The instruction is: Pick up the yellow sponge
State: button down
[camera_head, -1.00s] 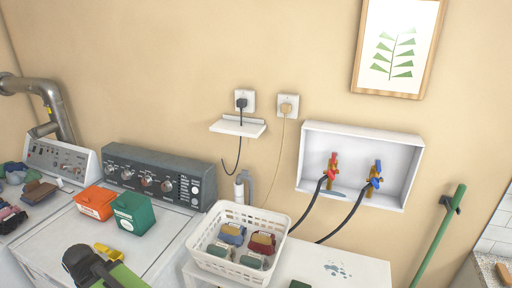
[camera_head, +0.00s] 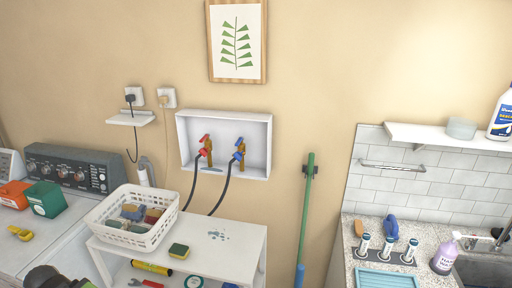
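A small sponge (camera_head: 179,250) with a yellow body and a dark green top lies on the white side table (camera_head: 228,262), just right of the white basket. It is the only loose sponge I see on that table top. A dark rounded part of what looks like my arm (camera_head: 45,279) shows at the bottom left edge, well left of the sponge. My gripper's fingers are not visible.
A white basket (camera_head: 118,240) of colored items stands left of the sponge. A washer (camera_head: 70,173) with orange and green boxes and a yellow scoop (camera_head: 20,234) is at left. A green pole (camera_head: 306,215) and sink counter (camera_head: 400,228) are at right.

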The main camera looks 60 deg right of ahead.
aim_at(180, 251)
jog(key=z, duration=0.1)
jog(key=k, duration=0.25)
jog(key=u, duration=1.15)
jog(key=i, duration=1.85)
jog(key=z, duration=1.35)
jog(key=k, duration=0.1)
jog(key=z, duration=2.4)
jog(key=i, duration=1)
jog(key=z, duration=0.05)
